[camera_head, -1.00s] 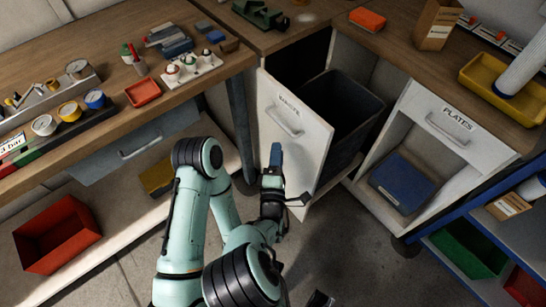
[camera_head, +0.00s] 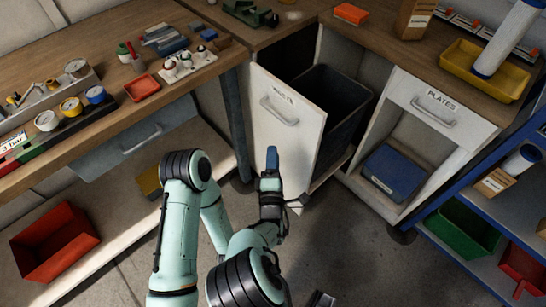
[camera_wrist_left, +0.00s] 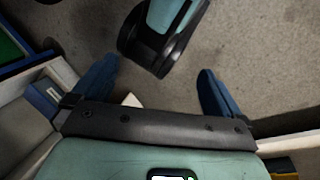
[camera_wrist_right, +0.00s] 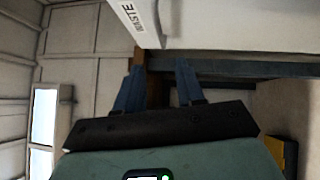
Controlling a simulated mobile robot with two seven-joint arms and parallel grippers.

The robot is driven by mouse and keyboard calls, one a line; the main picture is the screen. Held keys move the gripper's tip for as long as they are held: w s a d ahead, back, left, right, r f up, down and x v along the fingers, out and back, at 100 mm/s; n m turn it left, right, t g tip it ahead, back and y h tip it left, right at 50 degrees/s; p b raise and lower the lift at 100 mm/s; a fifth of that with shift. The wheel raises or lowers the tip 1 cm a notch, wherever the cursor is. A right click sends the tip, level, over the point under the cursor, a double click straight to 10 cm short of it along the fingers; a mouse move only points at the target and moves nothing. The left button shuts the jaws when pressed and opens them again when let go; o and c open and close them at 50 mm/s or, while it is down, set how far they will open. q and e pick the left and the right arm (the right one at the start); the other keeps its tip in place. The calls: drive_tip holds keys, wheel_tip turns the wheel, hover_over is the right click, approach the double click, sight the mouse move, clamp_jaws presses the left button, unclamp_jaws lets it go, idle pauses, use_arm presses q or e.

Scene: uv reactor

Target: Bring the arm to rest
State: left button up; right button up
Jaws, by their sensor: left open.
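My right gripper (camera_head: 272,160) is in front of the pulled-out white waste front (camera_head: 285,125), with its blue fingers pointing away from me. In the right wrist view its two blue fingers (camera_wrist_right: 158,88) stand apart with nothing held between them; the waste front (camera_wrist_right: 135,18) shows above them. My left gripper (camera_wrist_left: 155,88) is open and empty in the left wrist view, its blue fingers wide apart over grey floor. I cannot clearly make it out in the head view. Whether the right gripper touches the waste front is unclear.
A black bin (camera_head: 335,115) stands behind the waste front. To the right are the plates drawer (camera_head: 433,106) and a blue shelf rack (camera_head: 445,208). A workbench (camera_head: 60,155) runs along the left, with a red crate (camera_head: 53,243) below.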

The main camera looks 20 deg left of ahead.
drive_tip(key=s+d+f+m+g+h+p, duration=0.35)
drive_tip(key=d+f+m+g, duration=0.2)
drive_tip(key=d+f, duration=0.55)
drive_tip(key=s+d+f+m+g+h+p, duration=0.2)
drive_tip(key=d+f+m+g+h+p, duration=0.2)
drive_tip(key=d+f+m, duration=0.7)
drive_tip(key=s+d+m+g+p, duration=0.45)
drive_tip(key=s+d, duration=0.55)
drive_tip(key=s, duration=0.3)
use_arm(q)
wheel_tip(320, 180, up, 15)
drive_tip(key=s+d+g+p, duration=0.1)
drive_tip(key=s+p, duration=0.2)
drive_tip(key=shift+d+r+g+p, duration=0.2)
drive_tip(key=shift+g+p, duration=0.1)
drive_tip(key=shift+g, duration=0.1)
use_arm(e)
drive_tip(key=s+r+m+g+y, duration=0.3)
drive_tip(key=s+r+m+g, duration=0.2)
drive_tip(key=s, duration=0.5)
drive_tip(key=shift+s+r+m, duration=0.35)
drive_tip(key=shift+r+m, duration=0.6)
drive_tip(key=shift+m, duration=0.15)
